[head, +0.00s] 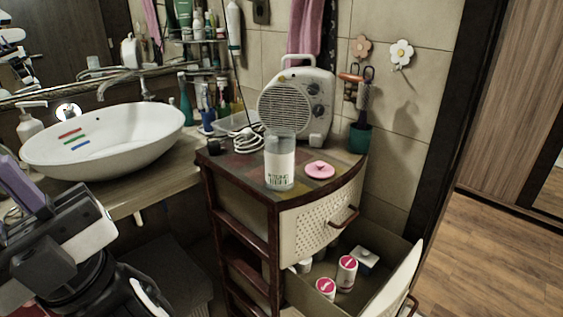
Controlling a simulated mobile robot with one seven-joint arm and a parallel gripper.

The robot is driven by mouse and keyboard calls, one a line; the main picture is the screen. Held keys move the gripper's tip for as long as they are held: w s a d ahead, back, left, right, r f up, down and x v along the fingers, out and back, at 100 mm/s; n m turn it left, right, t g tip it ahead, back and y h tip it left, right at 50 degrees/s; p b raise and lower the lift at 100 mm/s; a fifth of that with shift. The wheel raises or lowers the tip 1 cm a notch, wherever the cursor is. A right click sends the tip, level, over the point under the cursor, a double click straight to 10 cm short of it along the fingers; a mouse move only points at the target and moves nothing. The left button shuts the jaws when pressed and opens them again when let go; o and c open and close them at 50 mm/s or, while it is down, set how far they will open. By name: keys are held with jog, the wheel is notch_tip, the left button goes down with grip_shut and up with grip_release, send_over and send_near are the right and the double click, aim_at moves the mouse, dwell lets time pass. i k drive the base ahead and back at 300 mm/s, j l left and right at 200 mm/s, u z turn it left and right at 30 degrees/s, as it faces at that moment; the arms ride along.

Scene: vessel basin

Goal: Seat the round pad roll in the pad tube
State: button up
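A tube (279,165), which looks like the pad tube, stands upright on top of the cabinet. It has a clear greyish upper part and a white label with green print. A flat pink disc with a small raised middle, perhaps its lid (319,170), lies to its right. In the open drawer are white cylinders with pink-red ends, one upright roll (347,272) and another roll (326,288) nearer the front. I cannot tell which is the round pad roll. My gripper (22,188) is at the lower left, apart from all of these; its fingertips cannot be made out clearly.
The open drawer (385,268) juts out at the lower right and also holds a white box (365,258). A white basin (105,140) is at the left. The floor at right is clear.

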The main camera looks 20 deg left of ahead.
aim_at(279, 143)
jog(key=i+l+z, duration=0.2)
jog(key=z, duration=0.2)
jog(key=i+l+z, duration=0.2)
jog(key=z, duration=0.25)
